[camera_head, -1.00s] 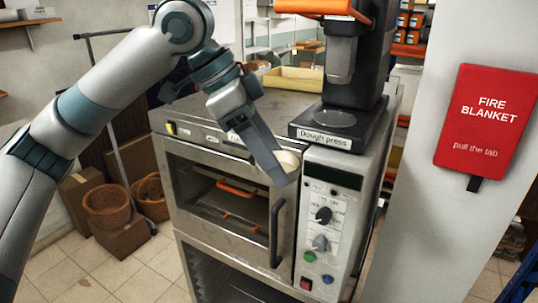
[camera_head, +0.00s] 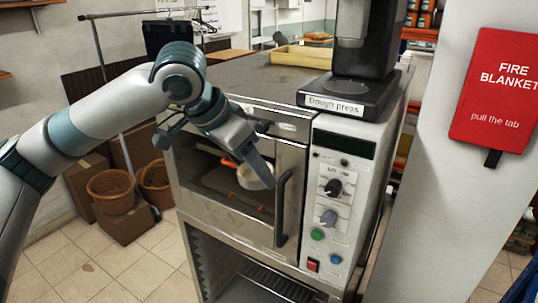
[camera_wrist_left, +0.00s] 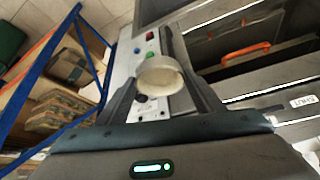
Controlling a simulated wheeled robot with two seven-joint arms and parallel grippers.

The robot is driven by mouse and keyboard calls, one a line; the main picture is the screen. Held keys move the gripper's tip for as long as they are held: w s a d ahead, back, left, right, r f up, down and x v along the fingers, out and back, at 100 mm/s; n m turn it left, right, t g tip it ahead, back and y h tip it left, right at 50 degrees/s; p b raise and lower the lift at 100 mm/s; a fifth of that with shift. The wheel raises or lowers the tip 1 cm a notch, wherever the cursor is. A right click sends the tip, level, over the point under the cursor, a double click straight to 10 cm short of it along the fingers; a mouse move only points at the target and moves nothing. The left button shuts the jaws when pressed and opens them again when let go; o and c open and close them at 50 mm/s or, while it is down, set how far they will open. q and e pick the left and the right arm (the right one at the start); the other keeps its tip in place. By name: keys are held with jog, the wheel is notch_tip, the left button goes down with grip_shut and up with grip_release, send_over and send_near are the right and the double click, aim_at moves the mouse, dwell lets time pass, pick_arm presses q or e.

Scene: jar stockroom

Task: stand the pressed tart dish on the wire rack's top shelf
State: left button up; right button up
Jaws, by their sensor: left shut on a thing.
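My left gripper (camera_head: 264,178) is shut on the cream-coloured round tart dish (camera_head: 258,179), in front of the oven door. In the left wrist view the dish (camera_wrist_left: 160,76) sits between the two fingers, its open side partly facing the camera. A wire shelf (camera_head: 279,285) shows in the dark opening below the oven, lower than the gripper. Only part of this shelf is in view, and I cannot tell whether it is the rack's top one. My right gripper is in neither current view.
The oven (camera_head: 235,210) has a vertical door handle (camera_head: 283,208) just right of the gripper. The dough press (camera_head: 352,92) stands on top. Baskets (camera_head: 112,191) and boxes stand on the floor at left. A red fire blanket case (camera_head: 499,88) hangs at right.

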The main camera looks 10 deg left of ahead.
pick_arm(q)
jog(key=w+a+f+n+y+b, duration=0.1)
jog(key=a+f+n+y+b, duration=0.1)
jog(key=f, duration=0.5)
jog(key=w+a+f+n+t+y+b, duration=0.1)
jog(key=w+a+f+n+b, duration=0.1)
jog(key=a+f+n+b, duration=0.2)
notch_tip(320, 180, down, 3)
jog(key=shift+w+a+f+n+y+b, duration=0.1)
jog(key=shift+w+a+n+y+b, duration=0.25)
jog(key=shift+a+n, duration=0.65)
jog(key=shift+s, duration=0.1)
